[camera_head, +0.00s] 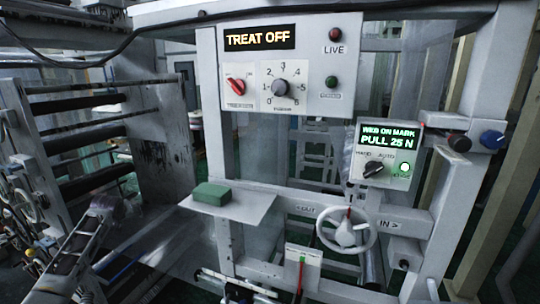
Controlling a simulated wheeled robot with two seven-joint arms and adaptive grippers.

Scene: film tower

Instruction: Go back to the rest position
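A grey arm part that looks like my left gripper (88,232) shows at the lower left, in front of the roller stand. Its fingers blend into the clutter there, and I cannot tell whether they are open or shut. No thing is clearly held in it. I cannot make out my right gripper in the head view. A green block (212,193) lies on a small white shelf (250,207) at the middle, apart from the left arm.
A white frame carries a panel reading TREAT OFF (260,38) with a red switch (236,86) and a dial (280,88). A box reading PULL 25 N (388,140) and a white handwheel (345,232) are at the right. Dark rollers (85,143) stand at the left.

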